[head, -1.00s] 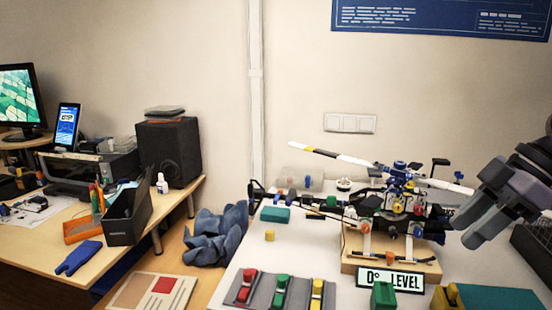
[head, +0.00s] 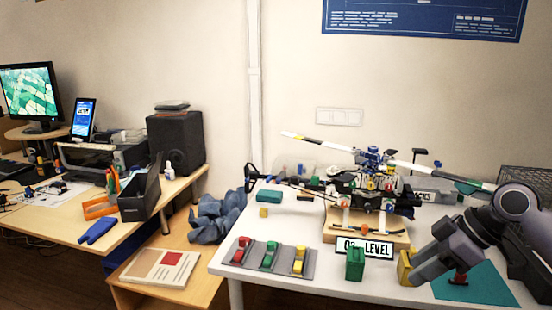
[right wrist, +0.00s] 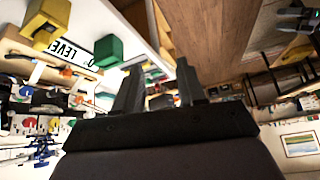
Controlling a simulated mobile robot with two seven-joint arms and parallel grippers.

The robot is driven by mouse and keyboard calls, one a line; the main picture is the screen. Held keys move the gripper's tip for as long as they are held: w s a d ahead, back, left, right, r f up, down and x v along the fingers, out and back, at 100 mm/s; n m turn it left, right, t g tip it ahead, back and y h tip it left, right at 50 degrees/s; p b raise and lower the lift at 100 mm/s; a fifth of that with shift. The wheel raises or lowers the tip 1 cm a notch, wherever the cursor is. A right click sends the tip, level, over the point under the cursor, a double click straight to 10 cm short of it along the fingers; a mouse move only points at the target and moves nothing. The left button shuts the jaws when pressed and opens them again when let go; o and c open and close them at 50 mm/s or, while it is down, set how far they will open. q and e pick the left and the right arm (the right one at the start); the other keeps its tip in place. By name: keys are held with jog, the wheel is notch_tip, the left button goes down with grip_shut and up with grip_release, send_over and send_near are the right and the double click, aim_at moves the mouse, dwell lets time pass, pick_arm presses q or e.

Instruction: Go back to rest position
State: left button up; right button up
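My right gripper (head: 420,268) hangs over the right part of the white table, by the yellow block (head: 405,267) and the teal mat (head: 480,284). In the right wrist view its two dark fingers (right wrist: 158,88) are apart with nothing between them. My left gripper is in neither view. The model helicopter (head: 375,190) stands on its wooden base (head: 350,220), left of and behind my right gripper. The "0° LEVEL" sign (head: 365,248) is at the front of the base.
A green block (head: 355,264) stands in front of the sign. A grey tray (head: 283,262) with red, green and yellow pieces lies front left. A red piece (head: 458,278) is on the mat beside my gripper. A desk (head: 95,237) with a monitor (head: 30,90) stands left.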

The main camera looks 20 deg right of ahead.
jog(key=s+a+f+m+t+h+p, duration=0.1)
jog(key=a+f+m, duration=0.15)
jog(key=f, duration=0.65)
jog(key=a+f+m+t, duration=0.15)
jog(key=a+f, duration=0.25)
jog(key=f, duration=0.6)
pick_arm(q)
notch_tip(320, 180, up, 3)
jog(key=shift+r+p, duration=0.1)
jog(key=shift+p, duration=0.65)
pick_arm(e)
jog(key=s+a+f+m+t+h, duration=0.2)
jog(key=s+a+f, duration=0.5)
jog(key=s+a, duration=0.5)
jog(key=shift+s+m+t, duration=0.4)
jog(key=shift+t, duration=0.35)
jog(key=shift+f, duration=0.1)
